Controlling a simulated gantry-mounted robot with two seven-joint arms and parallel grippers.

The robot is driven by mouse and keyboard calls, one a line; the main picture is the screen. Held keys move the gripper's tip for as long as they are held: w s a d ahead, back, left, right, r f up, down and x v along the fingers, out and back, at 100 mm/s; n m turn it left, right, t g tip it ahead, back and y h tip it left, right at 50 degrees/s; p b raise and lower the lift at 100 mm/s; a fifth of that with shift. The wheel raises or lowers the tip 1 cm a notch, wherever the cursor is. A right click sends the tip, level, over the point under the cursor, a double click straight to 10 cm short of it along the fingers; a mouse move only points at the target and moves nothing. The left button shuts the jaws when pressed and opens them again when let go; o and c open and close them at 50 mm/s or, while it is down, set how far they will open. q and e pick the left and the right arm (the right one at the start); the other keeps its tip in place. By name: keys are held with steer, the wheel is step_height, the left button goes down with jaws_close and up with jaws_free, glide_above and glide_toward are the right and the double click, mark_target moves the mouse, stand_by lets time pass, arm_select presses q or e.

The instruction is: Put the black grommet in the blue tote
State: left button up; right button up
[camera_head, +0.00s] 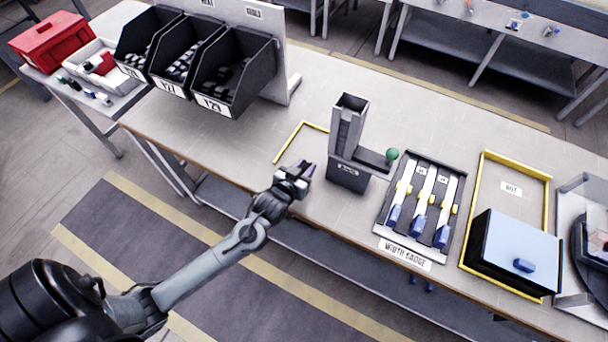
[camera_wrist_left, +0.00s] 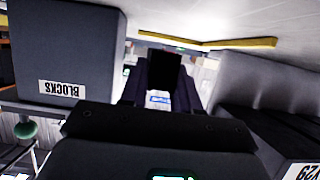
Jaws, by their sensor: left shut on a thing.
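My left gripper (camera_head: 303,174) is above the near side of the bench, left of the grey dispenser. It is shut on a small black piece (camera_wrist_left: 163,70), which shows as a dark square between the fingers in the left wrist view. I cannot tell from its shape whether this is the black grommet. No open blue tote is plain in view. A black box with a pale blue top (camera_head: 522,247) and a blue knob stands at the right end of the bench. My right gripper is not in view.
The grey dispenser (camera_head: 347,150) is labelled BLOCKS (camera_wrist_left: 62,89) in the wrist view. Black bins (camera_head: 235,75) stand at the back left. A rack of sliders (camera_head: 420,205) and a yellow-framed area (camera_head: 512,190) lie to the right. A yellow corner mark (camera_head: 290,140) borders clear bench.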

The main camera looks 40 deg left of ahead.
arm_select(q)
steer(key=shift+f+b, duration=0.4)
steer(key=shift+f, duration=1.35)
steer(key=shift+f, duration=0.1)
steer(key=o, duration=1)
